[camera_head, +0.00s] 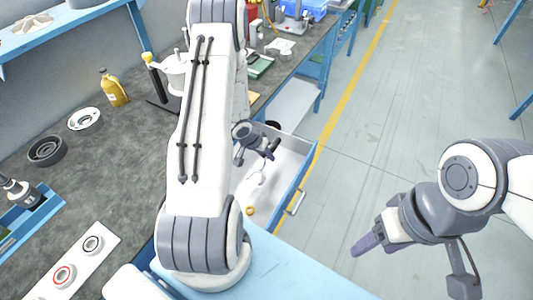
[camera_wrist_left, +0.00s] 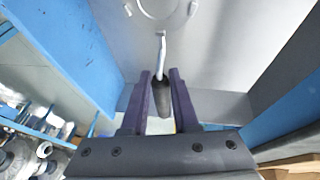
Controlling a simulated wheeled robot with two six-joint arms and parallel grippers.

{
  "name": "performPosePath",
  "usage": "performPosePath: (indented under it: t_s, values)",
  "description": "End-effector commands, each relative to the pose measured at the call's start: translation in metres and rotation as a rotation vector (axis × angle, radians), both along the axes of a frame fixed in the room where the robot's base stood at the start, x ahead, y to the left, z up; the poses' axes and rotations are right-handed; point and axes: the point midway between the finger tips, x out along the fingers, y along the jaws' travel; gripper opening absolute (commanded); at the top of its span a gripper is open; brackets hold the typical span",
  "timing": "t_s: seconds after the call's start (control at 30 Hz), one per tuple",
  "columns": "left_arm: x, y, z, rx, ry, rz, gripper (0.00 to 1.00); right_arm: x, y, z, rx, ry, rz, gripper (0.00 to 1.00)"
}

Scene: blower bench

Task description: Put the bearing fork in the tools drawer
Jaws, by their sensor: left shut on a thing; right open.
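My left gripper (camera_head: 268,150) is over the open drawer (camera_head: 298,188). In the left wrist view its purple fingers (camera_wrist_left: 163,100) are shut on the dark handle of the bearing fork (camera_wrist_left: 161,60). My right gripper (camera_head: 366,244) is open and empty over the floor, right of the drawer.
A small yellow ring-like thing (camera_head: 250,210) lies in the near part of the drawer. The dark bench top (camera_head: 120,150) holds a yellow bottle (camera_head: 113,88), a black ring part (camera_head: 47,151) and a white tray (camera_head: 80,262) with rings.

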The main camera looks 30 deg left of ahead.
Motion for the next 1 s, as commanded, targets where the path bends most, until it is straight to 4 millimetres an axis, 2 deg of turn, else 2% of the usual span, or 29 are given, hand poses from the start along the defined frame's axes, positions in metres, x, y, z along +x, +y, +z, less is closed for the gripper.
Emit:
performPosePath:
  t_s: [0.1,0.5,1.0]
  values:
    - [0.000,0.000,-0.016,0.000,-0.001,0.001,0.00,0.000,0.000,-0.013,0.000,0.000,0.000,0.63]
    - [0.001,0.000,-0.050,0.000,-0.002,0.000,0.00,0.000,0.000,-0.037,0.000,0.000,0.000,0.63]
    - [0.001,0.000,-0.057,0.000,-0.002,0.000,0.00,0.000,0.000,-0.041,0.000,0.000,0.000,0.63]
